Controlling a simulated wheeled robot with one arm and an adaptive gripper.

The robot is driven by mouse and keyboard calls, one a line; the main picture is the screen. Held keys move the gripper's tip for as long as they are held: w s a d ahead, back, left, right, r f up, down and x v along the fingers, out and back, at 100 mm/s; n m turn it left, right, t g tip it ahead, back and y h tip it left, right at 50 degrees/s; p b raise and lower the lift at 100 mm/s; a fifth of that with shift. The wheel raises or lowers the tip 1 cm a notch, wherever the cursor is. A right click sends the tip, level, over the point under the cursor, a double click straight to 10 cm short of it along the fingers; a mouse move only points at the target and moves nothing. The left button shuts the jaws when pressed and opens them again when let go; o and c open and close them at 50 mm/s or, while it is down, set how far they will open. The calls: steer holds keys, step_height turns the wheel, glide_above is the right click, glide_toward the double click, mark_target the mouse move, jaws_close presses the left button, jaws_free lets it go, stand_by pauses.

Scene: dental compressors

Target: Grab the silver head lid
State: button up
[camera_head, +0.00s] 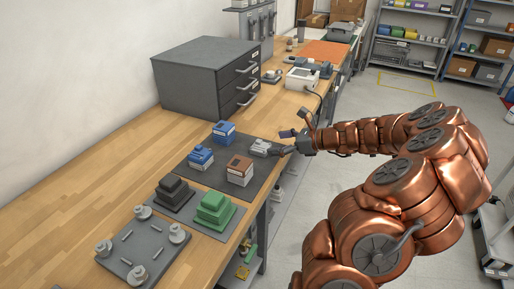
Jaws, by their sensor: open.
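A small silver-grey part (259,147), which looks like the silver head lid, lies at the right end of the dark mat (209,172) on the wooden workbench. My gripper (280,150) comes in from the right at the bench edge, close beside the silver part. It is open and appears empty. The picture is too small to tell whether a finger touches the part. The gripper and wrist may hide some of its right side.
Nearer are a black stepped part (174,192), a green stepped part (215,209) and a grey plate (142,250) with posts. A grey drawer cabinet (207,82) stands behind.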

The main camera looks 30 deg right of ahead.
mark_target(258, 145)
steer(key=shift+w+d+f, duration=0.15)
steer(key=shift+w+d, duration=0.05)
steer(key=shift+d, duration=0.05)
steer(key=shift+x, duration=1.4)
steer(key=shift+p+x, duration=0.55)
steer(key=shift+x, duration=1.85)
steer(key=shift+a, duration=0.1)
steer(key=c, duration=1.3)
